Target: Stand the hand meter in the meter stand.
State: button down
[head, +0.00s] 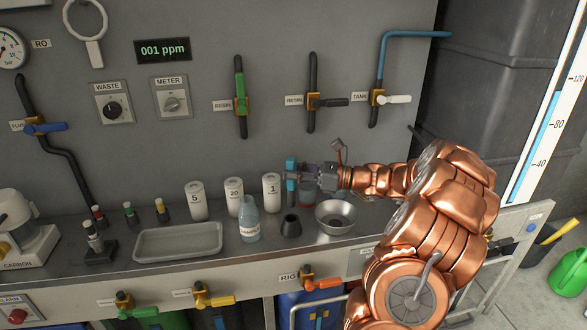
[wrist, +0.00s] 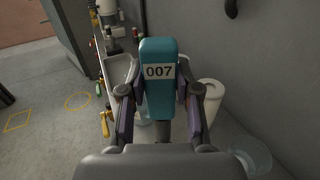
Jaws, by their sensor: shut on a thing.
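The hand meter is a teal, rounded block with a label reading 007 (wrist: 159,75). In the head view it shows as a narrow upright blue-teal piece (head: 291,168). My gripper (wrist: 158,98) is shut on it, one finger on each side, and holds it upright above the bench. In the head view my gripper (head: 307,176) reaches in from the right. A small dark tapered holder with an open top (head: 291,226), which looks like the meter stand, is on the bench, below the meter in the picture and apart from it. In the wrist view the meter hides most of what lies beneath.
A sample bottle (head: 249,221) is left of the dark holder and a metal bowl (head: 336,218) is right of it. White numbered containers (head: 234,197) stand behind. A grey tray (head: 178,241) lies further left. Valves and pipes line the wall.

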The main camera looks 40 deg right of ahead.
aim_at(294, 206)
jog(key=shift+f, duration=4)
jog(key=c, duration=0.7)
grip_release()
jog(key=shift+c, duration=0.2)
jog(key=shift+s, duration=0.1)
jog(key=v, duration=1.1)
jog(key=shift+s+d, duration=0.25)
jog(key=shift+d, duration=0.1)
jog(key=shift+f, duration=0.1)
